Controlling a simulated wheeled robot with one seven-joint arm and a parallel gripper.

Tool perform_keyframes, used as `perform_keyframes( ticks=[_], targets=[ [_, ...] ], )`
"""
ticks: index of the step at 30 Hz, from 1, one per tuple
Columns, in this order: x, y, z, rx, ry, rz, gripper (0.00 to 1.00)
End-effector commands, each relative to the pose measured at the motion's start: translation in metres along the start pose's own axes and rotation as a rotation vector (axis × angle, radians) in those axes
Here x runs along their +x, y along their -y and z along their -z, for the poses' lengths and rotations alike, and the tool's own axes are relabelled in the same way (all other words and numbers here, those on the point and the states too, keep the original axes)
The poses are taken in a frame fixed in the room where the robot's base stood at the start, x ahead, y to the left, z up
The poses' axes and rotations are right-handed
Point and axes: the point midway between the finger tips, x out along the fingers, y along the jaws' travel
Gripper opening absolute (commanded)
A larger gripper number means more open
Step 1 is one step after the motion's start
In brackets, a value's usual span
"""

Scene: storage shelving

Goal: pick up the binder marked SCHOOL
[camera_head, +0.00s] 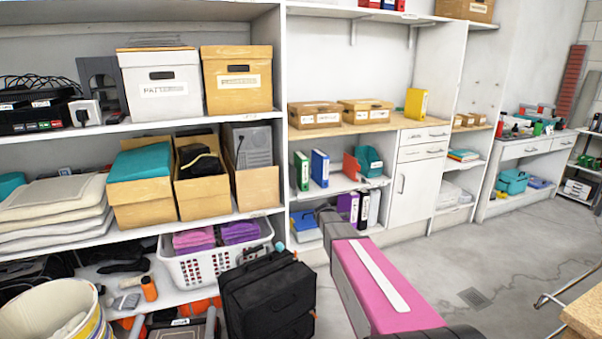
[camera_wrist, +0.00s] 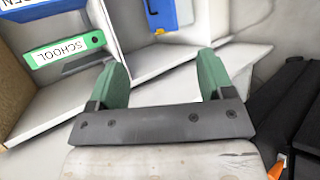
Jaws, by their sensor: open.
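The green binder marked SCHOOL (camera_wrist: 97,40) shows at the upper left of the wrist view, its label upside down. In the head view a green binder (camera_head: 301,171) stands upright at the left end of a white shelf compartment, too small there to read. My gripper (camera_wrist: 162,78) is open, with two green fingers spread and nothing between them. The binder is beyond and to the left of the fingers, apart from them. In the head view my arm reaches toward the shelves and the fingers cannot be made out.
A blue binder (camera_head: 320,168) stands just right of the green one. A red and a teal holder (camera_head: 369,161) share that shelf. Purple, black and white binders (camera_head: 363,208) stand below, beside a blue item (camera_head: 303,219). A black bag (camera_head: 268,300) and white basket (camera_head: 215,266) are at lower left.

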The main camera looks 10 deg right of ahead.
Motion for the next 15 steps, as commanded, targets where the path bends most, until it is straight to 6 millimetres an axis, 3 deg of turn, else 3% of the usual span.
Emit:
perform_keyframes(
  ticks=[1,6,12,15],
  targets=[
    [0.03,-0.027,0.002,-0.126,-0.002,-0.071,0.74],
    [0.084,-0.1,0.011,-0.584,0.029,-0.316,0.74],
    [0.129,-0.172,0.028,-1.072,0.131,-0.578,0.74],
    [0.141,-0.194,0.036,-1.241,0.184,-0.671,0.74]
  ],
)
